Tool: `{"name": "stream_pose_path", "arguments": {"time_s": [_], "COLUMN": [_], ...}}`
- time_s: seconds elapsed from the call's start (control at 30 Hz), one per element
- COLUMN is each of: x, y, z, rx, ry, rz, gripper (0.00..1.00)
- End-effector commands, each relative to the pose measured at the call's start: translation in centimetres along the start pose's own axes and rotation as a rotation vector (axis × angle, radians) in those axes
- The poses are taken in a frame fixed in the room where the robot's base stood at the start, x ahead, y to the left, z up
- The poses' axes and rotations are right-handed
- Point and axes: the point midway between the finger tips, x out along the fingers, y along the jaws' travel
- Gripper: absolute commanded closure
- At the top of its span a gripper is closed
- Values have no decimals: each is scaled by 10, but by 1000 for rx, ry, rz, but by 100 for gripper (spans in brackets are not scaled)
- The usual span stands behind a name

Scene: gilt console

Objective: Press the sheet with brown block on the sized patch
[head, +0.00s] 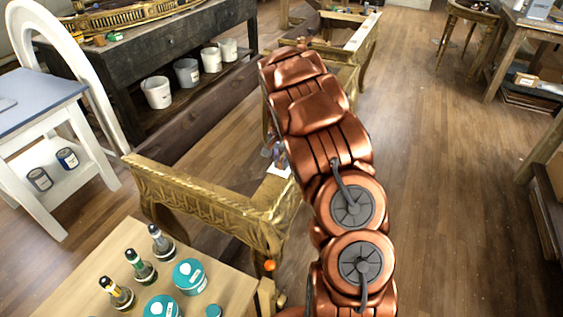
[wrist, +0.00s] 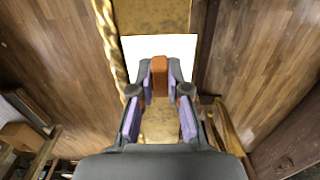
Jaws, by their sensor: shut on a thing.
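My gripper (wrist: 160,88) is shut on the brown block (wrist: 159,73), a small upright block held between its two purple-padded fingers. The white sheet (wrist: 188,46) lies flat on the gilt surface of the console (wrist: 150,16), beyond and beneath the block in the wrist view. I cannot tell whether the block touches the sheet. The sized patch cannot be told apart from the gilt around the sheet, and the sheet may cover it.
A wooden table (head: 75,270) at the front left bears several dark bottles and teal-lidded jars. A white stand (head: 45,150) and a dark bench (head: 150,60) with several pots (head: 157,93) stand to the left. The wooden floor (head: 450,180) on the right is clear.

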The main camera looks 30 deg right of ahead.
Motion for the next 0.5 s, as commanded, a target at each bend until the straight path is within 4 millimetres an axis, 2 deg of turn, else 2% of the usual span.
{"name": "stream_pose_path", "arguments": {"time_s": [0.5], "x": [-36], "y": [-1], "z": [-1], "rx": [0], "ry": [5], "rz": [-3], "gripper": [100]}}
